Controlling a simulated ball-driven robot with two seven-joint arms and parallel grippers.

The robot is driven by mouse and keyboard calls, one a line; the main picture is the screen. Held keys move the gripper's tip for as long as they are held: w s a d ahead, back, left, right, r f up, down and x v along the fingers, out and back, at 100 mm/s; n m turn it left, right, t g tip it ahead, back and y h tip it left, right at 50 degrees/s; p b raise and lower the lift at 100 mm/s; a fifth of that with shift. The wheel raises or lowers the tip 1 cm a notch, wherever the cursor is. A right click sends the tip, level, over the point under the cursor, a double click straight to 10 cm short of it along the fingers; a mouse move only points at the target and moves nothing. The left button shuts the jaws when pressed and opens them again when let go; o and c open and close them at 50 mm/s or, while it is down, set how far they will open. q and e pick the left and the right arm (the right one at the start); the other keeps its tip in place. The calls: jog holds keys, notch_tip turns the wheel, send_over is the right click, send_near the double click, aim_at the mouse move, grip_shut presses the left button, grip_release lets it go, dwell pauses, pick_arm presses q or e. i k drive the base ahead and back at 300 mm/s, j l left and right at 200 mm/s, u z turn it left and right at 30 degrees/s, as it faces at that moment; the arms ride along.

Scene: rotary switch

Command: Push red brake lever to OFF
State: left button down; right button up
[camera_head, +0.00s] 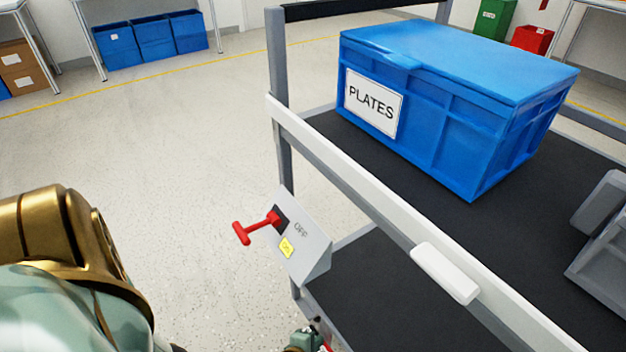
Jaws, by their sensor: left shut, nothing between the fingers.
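The red brake lever (256,226) has a T-shaped handle and sticks out to the left from a dark slot in a grey switch box (310,258). The box is fixed to the near corner post of a cart. Its face carries a grey OFF label above a yellow ON label, which stands out brightly. My left gripper (316,342) is only partly in view at the bottom edge, below the box and apart from the lever. It is shut and holds nothing. My right gripper is not in view.
The cart's upper shelf (387,165) holds a blue lidded crate (455,110) labelled PLATES and a grey bin (602,245) at the right. A white rail (360,190) with a white handle (444,272) runs above the box. Floor left of the lever is clear.

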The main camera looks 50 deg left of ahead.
aim_at(272, 218)
jog(key=k+l, duration=0.1)
jog(key=k, duration=0.9)
